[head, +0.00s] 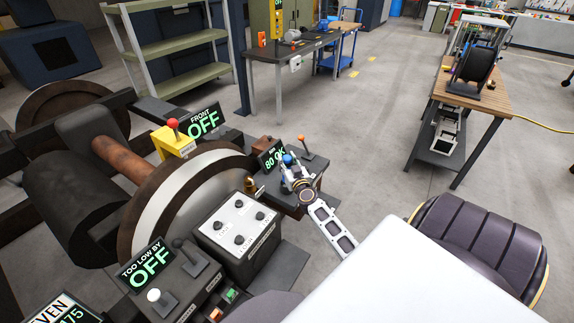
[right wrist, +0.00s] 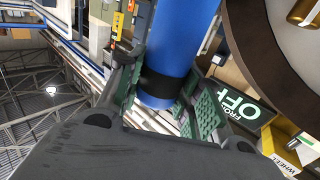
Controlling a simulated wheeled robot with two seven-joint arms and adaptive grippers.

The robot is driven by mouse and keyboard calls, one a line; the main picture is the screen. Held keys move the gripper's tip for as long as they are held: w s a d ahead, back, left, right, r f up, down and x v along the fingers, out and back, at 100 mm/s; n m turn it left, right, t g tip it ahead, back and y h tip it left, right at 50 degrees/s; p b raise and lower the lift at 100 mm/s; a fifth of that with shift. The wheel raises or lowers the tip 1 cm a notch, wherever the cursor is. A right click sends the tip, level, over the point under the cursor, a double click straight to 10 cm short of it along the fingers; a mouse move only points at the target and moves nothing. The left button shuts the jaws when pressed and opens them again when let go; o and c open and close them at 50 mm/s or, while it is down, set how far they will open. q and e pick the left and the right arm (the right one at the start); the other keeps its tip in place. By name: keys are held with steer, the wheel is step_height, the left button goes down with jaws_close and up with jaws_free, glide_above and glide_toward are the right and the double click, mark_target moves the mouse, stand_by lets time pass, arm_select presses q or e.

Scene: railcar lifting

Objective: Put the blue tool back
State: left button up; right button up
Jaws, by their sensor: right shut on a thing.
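The blue tool (right wrist: 182,40) is a smooth blue cylinder with a black band near its lower end. It fills the middle of the right wrist view. My right gripper (right wrist: 163,98) is shut on it near the band, with a green-padded finger on each side. In the head view my right gripper (head: 291,178) is above the dark stand by the "80 OK" display (head: 273,155). Only a small blue end of the tool (head: 288,159) shows there, and the gripper hides the rest. I cannot tell whether the tool touches the stand. My left gripper is not in view.
A large wheel (head: 150,222) and a grey control box (head: 238,229) stand left of the right gripper. An orange-topped lever (head: 301,139) is close behind it. A "FRONT OFF" display (head: 203,122) is further left. Clear floor lies to the right, before a wooden-topped bench (head: 490,103).

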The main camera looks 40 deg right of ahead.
steer(key=shift+f, duration=0.1)
steer(key=o, duration=0.8)
steer(key=shift+f, duration=0.1)
steer(key=shift+c, duration=0.2)
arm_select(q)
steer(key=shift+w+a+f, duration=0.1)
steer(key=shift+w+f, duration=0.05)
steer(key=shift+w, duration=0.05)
arm_select(e)
steer(key=o, duration=0.5)
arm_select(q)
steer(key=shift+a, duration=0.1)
arm_select(e)
steer(key=shift+r, duration=0.2)
